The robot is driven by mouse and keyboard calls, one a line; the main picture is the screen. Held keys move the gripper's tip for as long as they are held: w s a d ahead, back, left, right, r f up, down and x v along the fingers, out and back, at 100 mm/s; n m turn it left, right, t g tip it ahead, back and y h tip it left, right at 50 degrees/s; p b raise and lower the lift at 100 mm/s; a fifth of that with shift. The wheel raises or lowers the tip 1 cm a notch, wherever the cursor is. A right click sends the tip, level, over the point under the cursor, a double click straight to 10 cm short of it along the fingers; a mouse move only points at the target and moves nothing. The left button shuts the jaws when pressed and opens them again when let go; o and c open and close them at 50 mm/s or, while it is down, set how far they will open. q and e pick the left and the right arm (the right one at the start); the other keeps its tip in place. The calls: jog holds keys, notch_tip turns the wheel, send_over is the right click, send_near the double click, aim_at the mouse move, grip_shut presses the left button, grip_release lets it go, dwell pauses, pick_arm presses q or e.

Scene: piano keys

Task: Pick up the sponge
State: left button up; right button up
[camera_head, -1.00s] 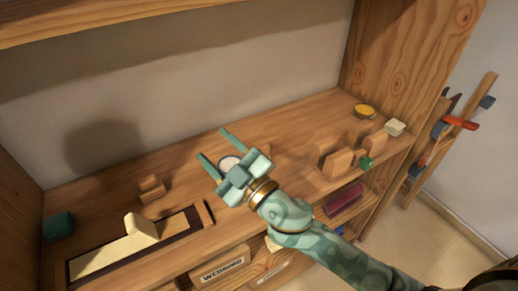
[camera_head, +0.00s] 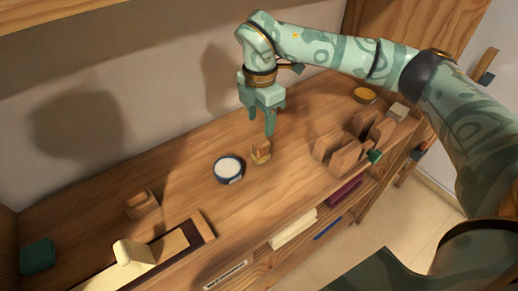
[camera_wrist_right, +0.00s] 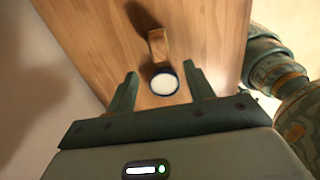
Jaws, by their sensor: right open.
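A small two-tone block, brown above and yellow below (camera_head: 261,151), looks like the sponge, though I cannot be sure. It stands on the wooden shelf top (camera_head: 185,190), right of a round white-topped tin (camera_head: 228,169). My right gripper (camera_head: 260,124) is open and points down just above and behind the block, apparently empty. In the right wrist view its fingers (camera_wrist_right: 160,69) spread on either side of the tin (camera_wrist_right: 163,82), with the block (camera_wrist_right: 158,43) beyond it. My left gripper is not in view.
Upright wooden pieces (camera_head: 345,150) and a green knob (camera_head: 375,157) stand to the right, near a pale block (camera_head: 397,111) and a yellow-topped tin (camera_head: 364,95). A wooden block (camera_head: 141,204), framed tray (camera_head: 160,262) and teal block (camera_head: 38,257) are left. The back wall limits room behind.

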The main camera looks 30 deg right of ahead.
aim_at(261, 142)
notch_tip(261, 142, down, 4)
jog(key=shift+f+b, duration=0.15)
jog(key=shift+b, duration=0.25)
jog(key=f, duration=0.1)
jog(key=f+b, duration=0.1)
jog(key=f, duration=0.3)
jog(key=shift+w+d+f+b, duration=0.15)
jog(key=shift+w+d+b, duration=0.1)
jog(key=shift+b, duration=0.15)
jog(key=shift+s, duration=0.1)
jog(key=shift+c, duration=0.6)
jog(key=c, duration=1)
